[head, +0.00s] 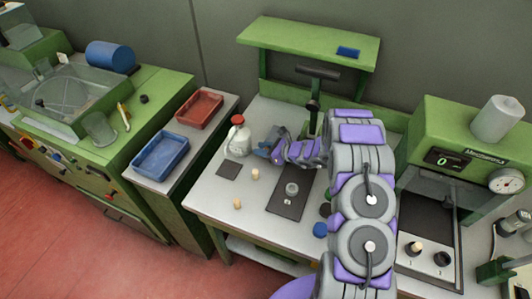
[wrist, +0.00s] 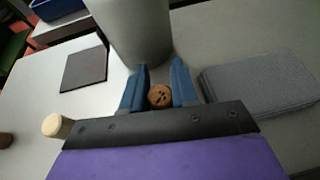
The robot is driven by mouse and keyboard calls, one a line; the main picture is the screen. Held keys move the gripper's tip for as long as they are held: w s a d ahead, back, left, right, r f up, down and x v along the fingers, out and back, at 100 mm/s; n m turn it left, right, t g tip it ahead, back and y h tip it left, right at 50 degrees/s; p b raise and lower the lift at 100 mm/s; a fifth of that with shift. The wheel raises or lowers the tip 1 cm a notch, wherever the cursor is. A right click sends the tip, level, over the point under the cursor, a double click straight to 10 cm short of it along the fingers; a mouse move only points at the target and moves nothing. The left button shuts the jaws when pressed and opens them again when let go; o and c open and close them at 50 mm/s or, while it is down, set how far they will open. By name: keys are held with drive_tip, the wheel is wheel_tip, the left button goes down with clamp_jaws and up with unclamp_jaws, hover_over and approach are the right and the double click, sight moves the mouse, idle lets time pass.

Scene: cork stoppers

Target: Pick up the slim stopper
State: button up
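In the wrist view, a round brown cork stopper (wrist: 159,97) with dark specks shows end-on between the two blue fingers of my gripper (wrist: 160,80). It fills the narrow gap and seems to touch both fingers. I cannot tell whether it is clear of the table. In the head view my gripper (head: 268,151) is beside the white bottle and hides this stopper. Two other stoppers stand apart on the table: a pale one (head: 255,174), also in the wrist view (wrist: 57,126), and another nearer the front edge (head: 238,203).
A white bottle with a red cap (head: 238,140) stands right behind my fingers. The table's front-left corner is mostly clear.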

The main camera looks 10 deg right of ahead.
clamp_jaws()
